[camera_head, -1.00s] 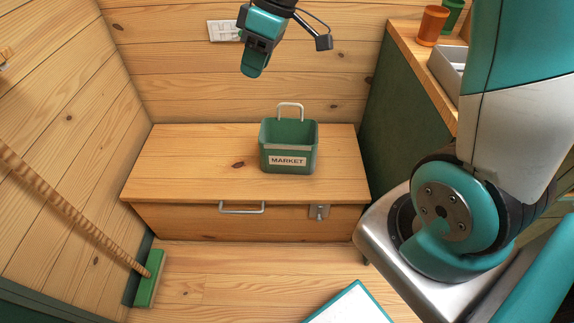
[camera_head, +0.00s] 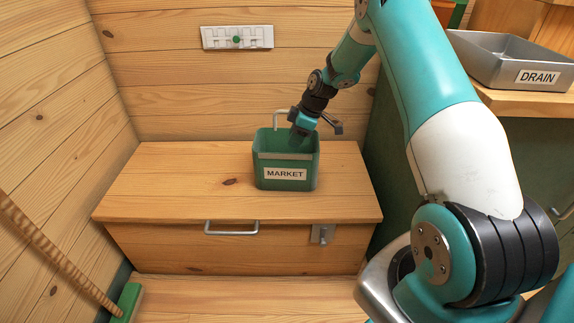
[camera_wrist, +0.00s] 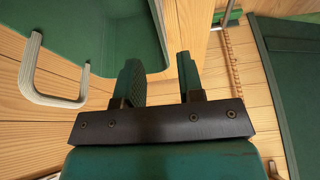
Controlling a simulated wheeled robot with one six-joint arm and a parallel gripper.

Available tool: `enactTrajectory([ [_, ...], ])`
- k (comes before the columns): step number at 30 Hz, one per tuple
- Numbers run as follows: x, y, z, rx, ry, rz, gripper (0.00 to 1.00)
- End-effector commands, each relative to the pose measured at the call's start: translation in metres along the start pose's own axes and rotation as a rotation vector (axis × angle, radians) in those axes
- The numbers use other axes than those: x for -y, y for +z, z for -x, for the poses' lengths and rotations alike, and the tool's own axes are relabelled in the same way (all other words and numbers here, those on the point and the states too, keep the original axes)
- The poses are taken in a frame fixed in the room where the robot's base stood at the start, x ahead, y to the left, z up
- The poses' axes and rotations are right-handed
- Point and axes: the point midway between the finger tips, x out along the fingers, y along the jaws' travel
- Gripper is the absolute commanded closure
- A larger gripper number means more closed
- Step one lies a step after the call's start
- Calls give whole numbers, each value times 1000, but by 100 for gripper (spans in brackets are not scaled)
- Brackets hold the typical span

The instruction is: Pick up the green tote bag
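The green tote bag (camera_head: 265,185), an open box-shaped bag labelled "MARKET", stands upright on the wooden chest. Its pale handle (camera_head: 276,120) rises at the back rim. My gripper (camera_head: 298,138) points down at the tote's back right part, its tips partly hidden against the green. In the wrist view my gripper (camera_wrist: 163,78) has its two fingers apart with a gap between them. The tote (camera_wrist: 105,45) fills the upper left there, its pale-edged rim running near the gap. The handle (camera_wrist: 50,100) is left of the fingers, outside them. Contact with the tote cannot be told.
The wooden chest (camera_head: 150,205) has bare top on both sides of the tote. A plank wall with a white switch panel (camera_head: 237,37) is behind. A grey tray labelled "DRAIN" (camera_head: 500,65) sits on the right counter. A broom (camera_head: 50,245) leans at lower left.

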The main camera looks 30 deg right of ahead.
Motion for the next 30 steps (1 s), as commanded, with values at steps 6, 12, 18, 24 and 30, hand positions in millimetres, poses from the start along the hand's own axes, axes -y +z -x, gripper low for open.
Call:
enactTrajectory([
  [6, 0, 0, -36, 0, 1, 1, 65],
  [12, 0, 0, -46, 1, 0, 0, 65],
  [18, 2, 3, -74, 1, -1, 0, 65],
  [24, 1, 2, -93, 0, 1, 0, 65],
  [30, 1, 2, -92, 0, 1, 0, 72],
])
